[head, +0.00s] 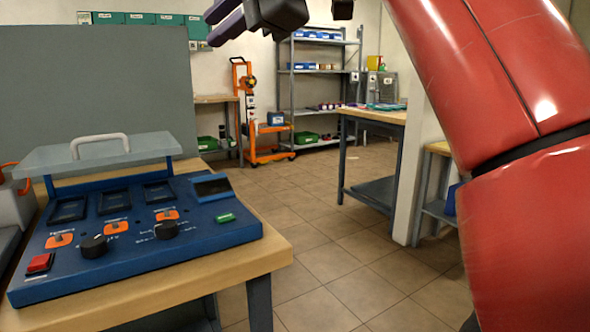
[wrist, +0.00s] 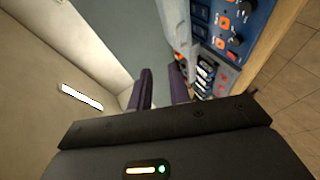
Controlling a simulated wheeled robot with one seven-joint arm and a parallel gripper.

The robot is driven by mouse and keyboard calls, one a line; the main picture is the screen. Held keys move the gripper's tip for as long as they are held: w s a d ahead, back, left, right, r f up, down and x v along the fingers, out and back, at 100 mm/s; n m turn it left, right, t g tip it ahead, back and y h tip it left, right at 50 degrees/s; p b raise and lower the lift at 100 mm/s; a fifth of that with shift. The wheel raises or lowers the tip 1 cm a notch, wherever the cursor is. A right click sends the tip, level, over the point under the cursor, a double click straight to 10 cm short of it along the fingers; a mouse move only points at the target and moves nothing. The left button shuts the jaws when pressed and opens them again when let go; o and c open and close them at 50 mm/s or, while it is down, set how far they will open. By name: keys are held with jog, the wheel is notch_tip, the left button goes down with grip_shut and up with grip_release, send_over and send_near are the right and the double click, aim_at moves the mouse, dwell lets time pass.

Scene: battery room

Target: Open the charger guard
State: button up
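The charger guard (head: 60,157) is a pale, see-through plate with a white arched handle (head: 100,137). In the head view it lies nearly flat over the rear of the blue charger console (head: 200,238) at the left. I cannot tell whether it is raised at all. My gripper (head: 222,22) is high at the top of the head view, well away from the handle. In the wrist view my gripper's (wrist: 161,86) two dark purple fingers stand apart with nothing between them. The console (wrist: 262,12) is beyond them at the upper right; the handle cannot be made out there.
The console stands on a wooden workbench (head: 262,258) with dark knobs, orange switches and a red button (head: 40,263). A grey panel (head: 90,80) rises behind it. An orange trolley (head: 250,110), shelving (head: 318,90) and another table (head: 375,115) stand farther back. The tiled floor between is clear.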

jog(key=s+d+f+m+h, duration=0.2)
jog(key=d+f+m, duration=0.4)
jog(key=f, duration=0.6)
jog(key=s+d+f+m+h, duration=0.2)
jog(key=d+f+m+h, duration=0.2)
jog(key=f, duration=0.8)
jog(key=s+d+f+m+h, duration=0.2)
jog(key=d+f+m+h, duration=0.1)
jog(key=d+f+m, duration=0.6)
notch_tip(320, 180, down, 3)
jog(key=m, duration=0.2)
jog(key=shift+m+g+h, duration=0.3)
jog(key=shift+m, duration=0.1)
jog(key=s+d+f+m, duration=0.1)
jog(key=s+f, duration=0.1)
jog(key=f, duration=0.2)
jog(key=s+d+f+m+h, duration=0.1)
jog(key=s+f+m, duration=0.1)
jog(key=f, duration=0.2)
jog(key=s+d+f+m+g, duration=0.1)
jog(key=s+d+f, duration=0.1)
jog(key=f, duration=0.1)
jog(key=shift+s+d+f, duration=0.1)
jog(key=shift+s+f, duration=0.1)
jog(key=shift+f, duration=0.2)
jog(key=shift+s+f+m, duration=0.15)
jog(key=shift+f+m, duration=0.15)
